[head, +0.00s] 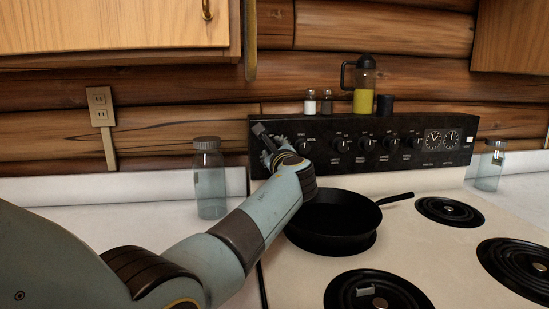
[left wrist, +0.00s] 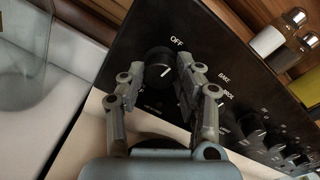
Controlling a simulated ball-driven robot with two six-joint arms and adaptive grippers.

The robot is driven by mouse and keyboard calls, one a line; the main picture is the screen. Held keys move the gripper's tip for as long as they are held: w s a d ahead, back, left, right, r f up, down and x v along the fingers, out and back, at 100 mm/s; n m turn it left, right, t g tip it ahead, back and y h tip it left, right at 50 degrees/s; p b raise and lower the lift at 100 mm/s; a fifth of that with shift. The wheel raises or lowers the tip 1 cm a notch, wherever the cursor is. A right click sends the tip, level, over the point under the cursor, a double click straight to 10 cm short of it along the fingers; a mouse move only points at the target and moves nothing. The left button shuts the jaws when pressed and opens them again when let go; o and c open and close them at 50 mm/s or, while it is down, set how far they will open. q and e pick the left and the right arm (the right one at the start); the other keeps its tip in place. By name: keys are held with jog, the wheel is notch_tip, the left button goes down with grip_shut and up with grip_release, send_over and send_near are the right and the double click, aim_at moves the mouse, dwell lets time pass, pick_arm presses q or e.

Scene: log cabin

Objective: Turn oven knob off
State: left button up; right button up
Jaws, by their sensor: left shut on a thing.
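The oven knob (left wrist: 158,60) is a round black knob on the black control panel (head: 405,143), at the panel's left end. In the left wrist view the word OFF is printed beside it, with BAKE further along. A short white mark shows on the knob's face; it does not appear to point straight at OFF. My left gripper (left wrist: 164,78) has a finger on each side of the knob and is shut on it. In the head view my left gripper (head: 268,143) is at the panel's left end and hides this knob. My right gripper is not in view.
A glass jar (head: 209,182) stands on the counter left of the stove. Shakers (head: 326,102) and a yellow-filled jug (head: 364,88) stand on top of the panel. Other knobs (head: 341,144) line the panel.

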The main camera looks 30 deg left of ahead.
pick_arm(q)
jog(key=shift+n+b, duration=0.3)
jog(key=shift+n, duration=0.2)
jog(key=o, duration=1.1)
jog(key=shift+o, duration=0.2)
jog(key=v, duration=0.7)
jog(key=shift+s+d, duration=0.2)
jog(key=shift+s, duration=0.1)
jog(key=shift+r, duration=0.15)
